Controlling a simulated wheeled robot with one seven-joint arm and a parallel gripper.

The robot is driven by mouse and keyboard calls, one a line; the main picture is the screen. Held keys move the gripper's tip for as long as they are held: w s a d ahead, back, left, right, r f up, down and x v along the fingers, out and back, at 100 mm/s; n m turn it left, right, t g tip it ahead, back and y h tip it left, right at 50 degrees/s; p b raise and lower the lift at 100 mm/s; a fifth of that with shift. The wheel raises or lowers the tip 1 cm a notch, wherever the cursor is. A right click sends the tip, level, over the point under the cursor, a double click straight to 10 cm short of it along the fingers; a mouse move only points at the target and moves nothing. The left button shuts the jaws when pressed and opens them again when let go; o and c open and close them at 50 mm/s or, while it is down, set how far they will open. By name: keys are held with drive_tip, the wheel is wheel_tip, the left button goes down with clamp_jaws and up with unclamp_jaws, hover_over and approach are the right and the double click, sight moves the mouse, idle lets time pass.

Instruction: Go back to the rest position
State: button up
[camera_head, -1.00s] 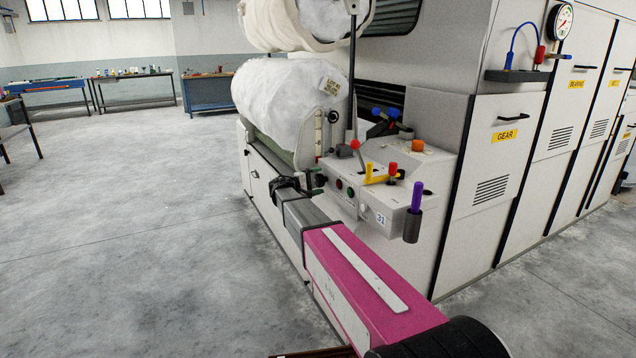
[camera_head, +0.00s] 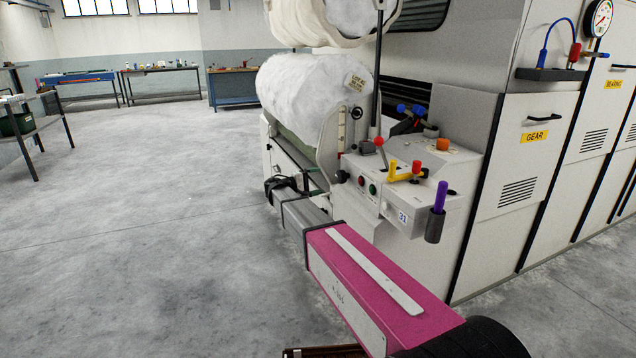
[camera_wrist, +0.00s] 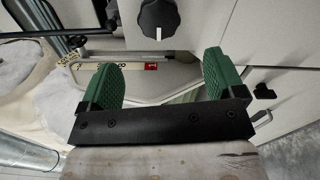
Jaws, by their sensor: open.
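My gripper (camera_wrist: 164,80) is open in the wrist view, its two green pads wide apart with nothing held between them. A black knob (camera_wrist: 159,18) shows beyond the pads, apart from them, and a bar with a red end lies past the gap. In the head view my arm reaches out with my gripper (camera_head: 305,185) at its far end, beside the carding machine's left side. The fingertips are small there and partly hidden against the machine.
The carding machine (camera_head: 455,220) fills the right, with a control panel (camera_head: 385,205), a purple-handled tool in a holder (camera_head: 437,215), a white fibre roll (camera_head: 300,95) and a pressure gauge (camera_head: 601,18). Benches (camera_head: 235,88) stand far back.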

idle(0.3)
drive_tip(key=s+d+f+m+g+y, duration=0.2)
drive_tip(key=s+d+f+g+y, duration=0.2)
drive_tip(key=s+d+f+y, duration=0.7)
drive_tip(key=s+f+m+y, duration=0.2)
drive_tip(key=s+f, duration=0.3)
drive_tip(key=s, duration=0.6)
drive_tip(key=s+f+m+g+y, duration=0.1)
drive_tip(key=s+f+y, duration=0.3)
drive_tip(key=s, duration=0.8)
drive_tip(key=shift+a+f+m+g, duration=0.15)
drive_tip(key=shift+f+m+g, duration=0.2)
drive_tip(key=shift+f, duration=0.2)
